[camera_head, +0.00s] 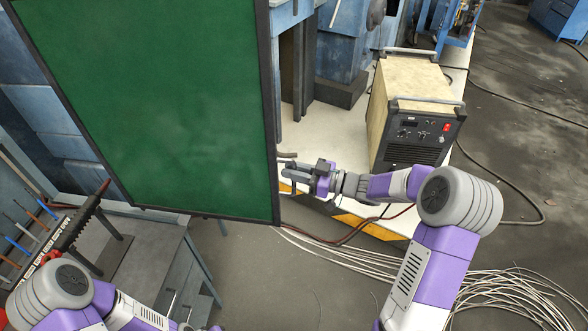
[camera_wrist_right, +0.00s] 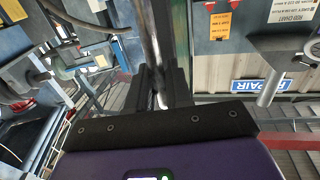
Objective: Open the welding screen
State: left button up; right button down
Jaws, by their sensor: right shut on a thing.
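The welding screen (camera_head: 185,100) is a large dark green panel in a black frame. It fills the upper left of the head view and is slightly tilted in the picture. My right gripper (camera_head: 290,178) is at its right edge, near the lower corner. In the right wrist view, the fingers of my right gripper (camera_wrist_right: 163,92) are closed around a thin upright metal bar (camera_wrist_right: 149,40) at the screen's edge. The exact contact is partly hidden by the fingers. My left arm comes in at the bottom left, and its gripper is out of the frame.
A welding machine (camera_head: 415,115) stands on a white platform (camera_head: 335,140) right of the screen. Loose cables (camera_head: 480,295) lie on the floor at lower right. A workbench (camera_head: 95,245) with a tool rack is at left, below the screen. Blue machinery stands behind.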

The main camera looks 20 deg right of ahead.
jog(key=c, duration=1.2)
grip_release()
jog(key=shift+d, duration=0.15)
jog(key=v, duration=0.7)
jog(key=shift+s+d, duration=0.1)
jog(key=shift+s, duration=0.1)
jog(key=shift+f, duration=0.1)
